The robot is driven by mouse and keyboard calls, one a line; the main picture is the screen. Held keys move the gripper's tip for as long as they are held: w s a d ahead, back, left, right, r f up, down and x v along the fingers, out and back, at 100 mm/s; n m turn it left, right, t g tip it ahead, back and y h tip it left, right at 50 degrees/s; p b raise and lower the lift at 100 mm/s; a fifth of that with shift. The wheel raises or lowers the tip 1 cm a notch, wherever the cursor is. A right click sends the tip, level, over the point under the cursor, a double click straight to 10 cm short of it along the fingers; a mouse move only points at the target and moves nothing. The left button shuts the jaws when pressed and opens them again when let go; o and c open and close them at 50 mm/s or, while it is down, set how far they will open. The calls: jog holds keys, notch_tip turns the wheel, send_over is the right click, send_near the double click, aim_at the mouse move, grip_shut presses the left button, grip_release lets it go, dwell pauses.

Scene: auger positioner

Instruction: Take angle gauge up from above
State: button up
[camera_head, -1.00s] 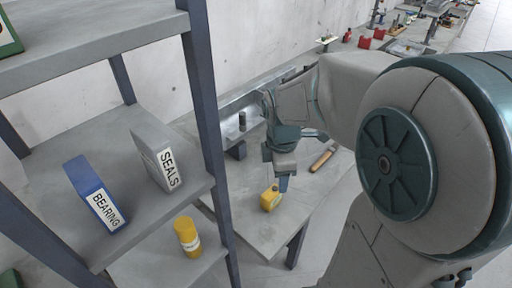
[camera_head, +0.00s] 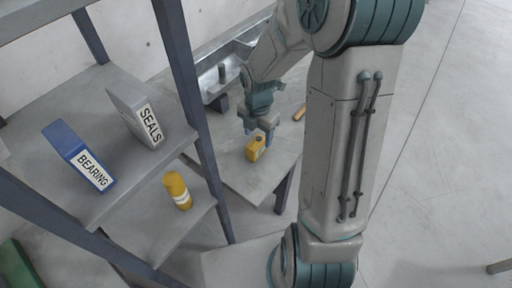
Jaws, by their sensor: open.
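A small yellow block-shaped item (camera_head: 254,152), which I take to be the angle gauge, stands on the grey bench top near its front edge. My gripper (camera_head: 260,133) points down directly above it, its fingers open at the top of the yellow item. I cannot tell whether the fingers touch it or reach around it. The upper part of the item is partly hidden by the fingers.
A shelf rack (camera_head: 195,110) stands close on the left, holding a blue BEARING binder (camera_head: 78,155), a grey SEALS binder (camera_head: 136,115) and a yellow canister (camera_head: 177,190). A wooden-handled tool (camera_head: 299,114) lies behind my arm. Open floor lies right.

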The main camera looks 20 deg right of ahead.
aim_at(257, 140)
jog(key=shift+s+a+f, duration=0.1)
jog(key=shift+a+f, duration=0.05)
jog(key=shift+f, duration=1.3)
jog(key=shift+s+a+f, duration=0.1)
jog(key=shift+f, duration=1.35)
jog(key=shift+c, duration=0.4)
grip_shut()
jog(key=shift+w+r, duration=0.1)
